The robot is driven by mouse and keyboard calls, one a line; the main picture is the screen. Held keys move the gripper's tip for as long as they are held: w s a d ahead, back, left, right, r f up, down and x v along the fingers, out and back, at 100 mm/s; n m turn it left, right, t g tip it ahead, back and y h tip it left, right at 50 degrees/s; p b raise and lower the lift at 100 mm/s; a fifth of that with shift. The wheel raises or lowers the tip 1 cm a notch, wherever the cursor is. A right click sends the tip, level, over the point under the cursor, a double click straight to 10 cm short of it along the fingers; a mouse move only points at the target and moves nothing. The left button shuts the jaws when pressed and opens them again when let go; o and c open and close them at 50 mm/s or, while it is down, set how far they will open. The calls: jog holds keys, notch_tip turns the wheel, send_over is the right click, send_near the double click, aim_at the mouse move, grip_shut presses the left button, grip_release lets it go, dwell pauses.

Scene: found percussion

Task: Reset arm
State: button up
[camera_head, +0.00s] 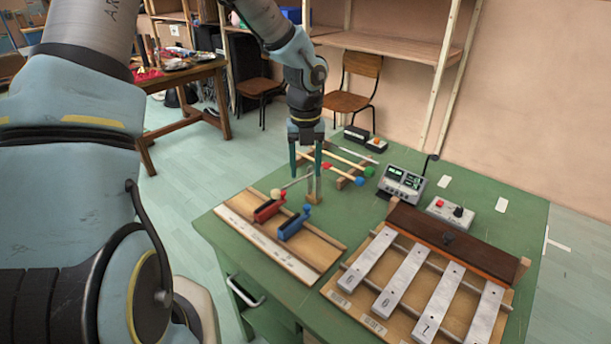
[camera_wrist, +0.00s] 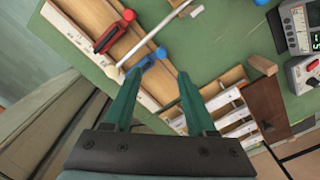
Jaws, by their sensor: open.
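My gripper (camera_head: 305,164) is held over the far left part of the green table (camera_head: 510,200), pointing down, with its two green fingers apart. In the wrist view my gripper (camera_wrist: 158,85) is open with nothing between the fingers. My arm comes in from the upper left in the head view. A red clamp-like piece (camera_head: 268,208) and a blue one (camera_head: 294,226) sit on a wooden board (camera_head: 240,232) in front of my gripper. Mallets with blue (camera_head: 359,181), green (camera_head: 368,171) and red heads lie on a wooden rest just behind and right of it.
A row of metal chime bars (camera_head: 405,278) on a wooden frame fills the near right of the table. A meter with displays (camera_head: 402,181) and a grey box with a red button (camera_head: 450,212) stand behind it. Chairs (camera_head: 352,90) and shelves stand behind the table.

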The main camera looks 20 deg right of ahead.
dwell(0.4)
jog(key=s+a+r+m, duration=0.2)
jog(key=a+m, duration=0.7)
jog(key=m, duration=0.2)
jog(key=s+a+r+m+t, duration=0.1)
jog(key=s+a+r+m, duration=0.1)
jog(key=a+m, duration=0.8)
jog(key=s+a+r+m, duration=0.2)
jog(key=a+r+m, duration=0.2)
jog(key=a+m, duration=0.5)
jog(key=m, duration=0.3)
jog(key=shift+a+m+t, duration=0.25)
jog(key=shift+m+t, duration=0.05)
jog(key=shift+m, duration=0.1)
dwell(0.4)
